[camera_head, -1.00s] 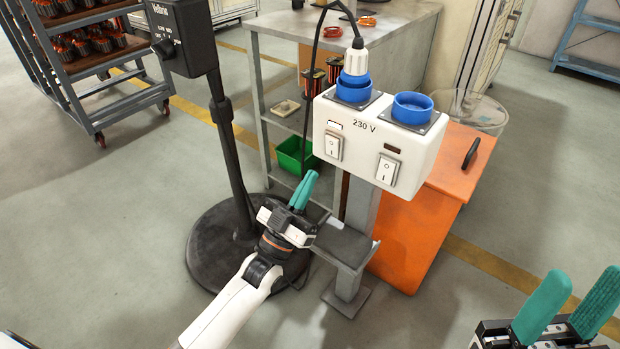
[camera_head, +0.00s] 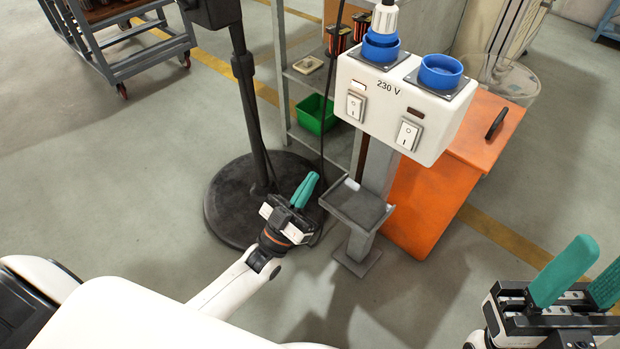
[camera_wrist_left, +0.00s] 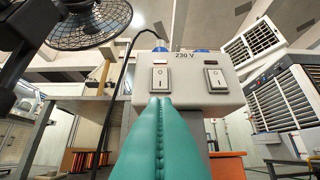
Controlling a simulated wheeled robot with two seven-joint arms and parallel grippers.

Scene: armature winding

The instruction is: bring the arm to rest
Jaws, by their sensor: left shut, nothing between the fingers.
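My left gripper (camera_head: 304,190) has teal fingers pressed together with nothing between them. In the head view it is in front of the fan stand's round black base and left of the outlet post, apart from both. In the left wrist view its shut fingers (camera_wrist_left: 160,140) point up toward the white 230 V box (camera_wrist_left: 186,80). My right gripper (camera_head: 578,275) shows at the lower right edge of the head view. Its two teal fingers stand apart with a gap between them, and nothing shows in the gap.
The 230 V box (camera_head: 402,105) has two blue sockets, one with a white plug (camera_head: 384,18) in it. An orange cabinet (camera_head: 440,190) stands behind its post. The fan stand (camera_head: 245,110) is left. A green bin (camera_head: 316,114) sits on a shelf. The floor at lower centre is free.

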